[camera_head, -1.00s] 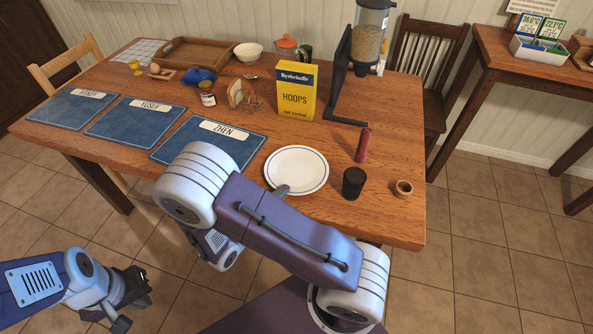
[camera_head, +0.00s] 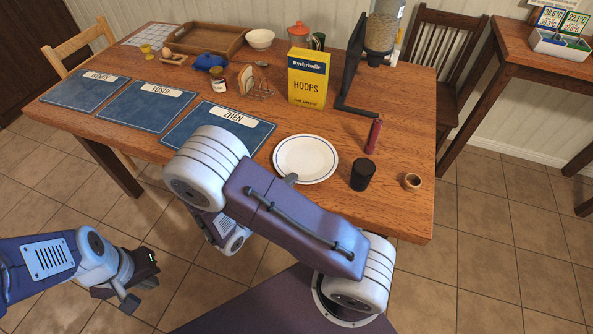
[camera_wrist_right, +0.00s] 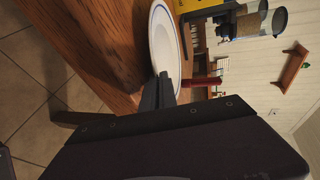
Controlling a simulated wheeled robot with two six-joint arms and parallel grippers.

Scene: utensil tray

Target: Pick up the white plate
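The white plate (camera_head: 306,158) with a blue ring lies on the wooden table near its front edge. The plate also shows on edge in the right wrist view (camera_wrist_right: 163,42). My right gripper (camera_head: 291,179) is at the plate's near rim, mostly hidden behind my own arm in the head view. In the right wrist view the dark fingertips (camera_wrist_right: 160,91) are close together at the rim; I cannot tell whether they are closed on it. My left gripper (camera_head: 150,270) is low at the left, off the table and away from the plate; its opening is unclear.
A black cup (camera_head: 363,174), a red cylinder (camera_head: 374,136) and a small brown cup (camera_head: 412,181) stand right of the plate. The cereal box (camera_head: 308,82) stands behind it. The blue ZHEN mat (camera_head: 222,137) lies to its left.

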